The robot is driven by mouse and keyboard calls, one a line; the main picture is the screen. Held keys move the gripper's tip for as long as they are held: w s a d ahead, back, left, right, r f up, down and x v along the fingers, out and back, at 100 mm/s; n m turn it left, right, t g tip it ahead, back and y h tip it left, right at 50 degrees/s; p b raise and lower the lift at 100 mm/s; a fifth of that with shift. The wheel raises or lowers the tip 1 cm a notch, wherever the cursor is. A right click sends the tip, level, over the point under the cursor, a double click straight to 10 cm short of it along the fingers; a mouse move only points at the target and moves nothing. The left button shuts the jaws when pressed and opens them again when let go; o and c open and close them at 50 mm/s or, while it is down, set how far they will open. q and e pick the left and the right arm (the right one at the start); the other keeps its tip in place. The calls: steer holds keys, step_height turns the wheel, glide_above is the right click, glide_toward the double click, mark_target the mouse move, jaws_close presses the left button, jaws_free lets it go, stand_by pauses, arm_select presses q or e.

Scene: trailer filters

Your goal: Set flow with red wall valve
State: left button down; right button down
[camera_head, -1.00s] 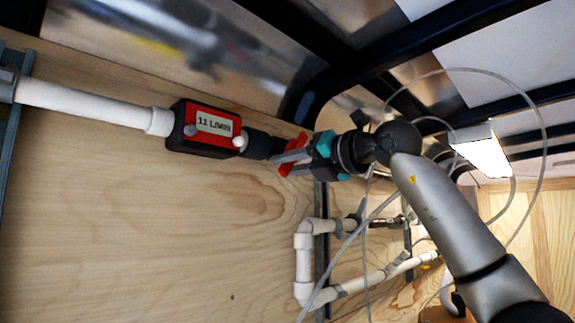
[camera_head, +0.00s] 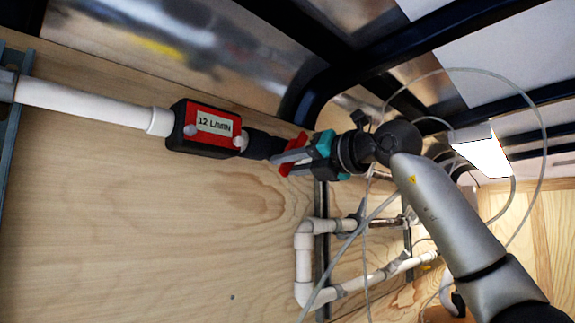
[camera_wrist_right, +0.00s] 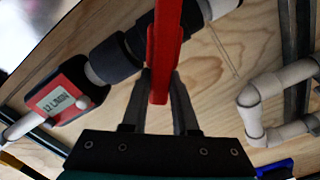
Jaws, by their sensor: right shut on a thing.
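The red valve handle (camera_wrist_right: 166,45) stands between the fingers of my right gripper (camera_wrist_right: 159,85) in the wrist view, and the gripper is shut on it. In the head view the red handle (camera_head: 300,140) shows partly behind my right gripper (camera_head: 278,161). The valve sits on a dark pipe joint at the wooden wall. A red and black flow meter (camera_head: 205,128) is left of it on the same pipe and reads 12 L/MIN. The meter also shows in the wrist view (camera_wrist_right: 62,95). My left gripper is not in view.
A white pipe (camera_head: 85,103) runs left from the meter to a metal rail. A white pipe loop (camera_head: 303,265) is on the wall below my right gripper. Thin hoses hang around my right arm. Dark frame beams (camera_head: 440,50) cross overhead.

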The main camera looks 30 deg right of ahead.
steer(key=shift+d+f+n, duration=0.1)
steer(key=shift+d+n, duration=0.05)
steer(key=shift+n, duration=0.15)
stand_by(0.4)
steer(key=c, duration=0.7)
jaws_free()
steer(key=shift+s+d, duration=0.15)
steer(key=shift+s, duration=0.25)
steer(key=b+v, duration=0.3)
steer(key=v, duration=1.1)
steer(key=shift+s+d, duration=0.1)
steer(key=shift+s, duration=0.1)
